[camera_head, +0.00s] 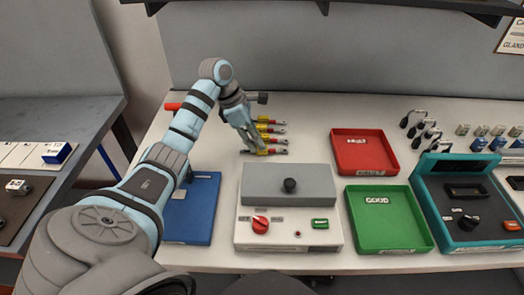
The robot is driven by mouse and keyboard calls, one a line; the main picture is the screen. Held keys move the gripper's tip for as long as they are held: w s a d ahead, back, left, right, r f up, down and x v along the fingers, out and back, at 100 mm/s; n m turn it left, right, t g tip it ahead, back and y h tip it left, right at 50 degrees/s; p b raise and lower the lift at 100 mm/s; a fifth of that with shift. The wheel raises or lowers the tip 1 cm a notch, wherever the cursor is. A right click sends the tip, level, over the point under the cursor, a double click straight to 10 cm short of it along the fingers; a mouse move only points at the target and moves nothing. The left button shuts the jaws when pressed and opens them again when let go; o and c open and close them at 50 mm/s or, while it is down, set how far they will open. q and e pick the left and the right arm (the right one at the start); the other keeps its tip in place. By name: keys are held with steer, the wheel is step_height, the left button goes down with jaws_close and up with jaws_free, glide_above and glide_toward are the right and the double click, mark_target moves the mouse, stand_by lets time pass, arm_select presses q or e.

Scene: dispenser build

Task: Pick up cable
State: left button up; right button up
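My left arm comes in from the left, and its gripper (257,146) points down at a row of small yellow-and-red parts with grey ends (268,130). Its fingertips are at the nearest part of the row (275,151) and partly cover it. I cannot tell whether they touch or grip it. Several black curved pieces that look like short cables (420,130) lie at the back right, well away from the gripper. I cannot tell for certain which of these is the cable. My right gripper is out of view.
A grey-topped device with a black knob (289,205) stands in front of the row. A blue tray (205,205) is left of it. Red (365,168) and green (390,232) trays and a teal-framed device (470,235) are to the right. Small blue-and-grey parts (488,138) stand behind.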

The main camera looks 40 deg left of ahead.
arm_select(q)
steer(key=shift+x, duration=1.2)
jaws_close()
steer(key=shift+r, duration=0.1)
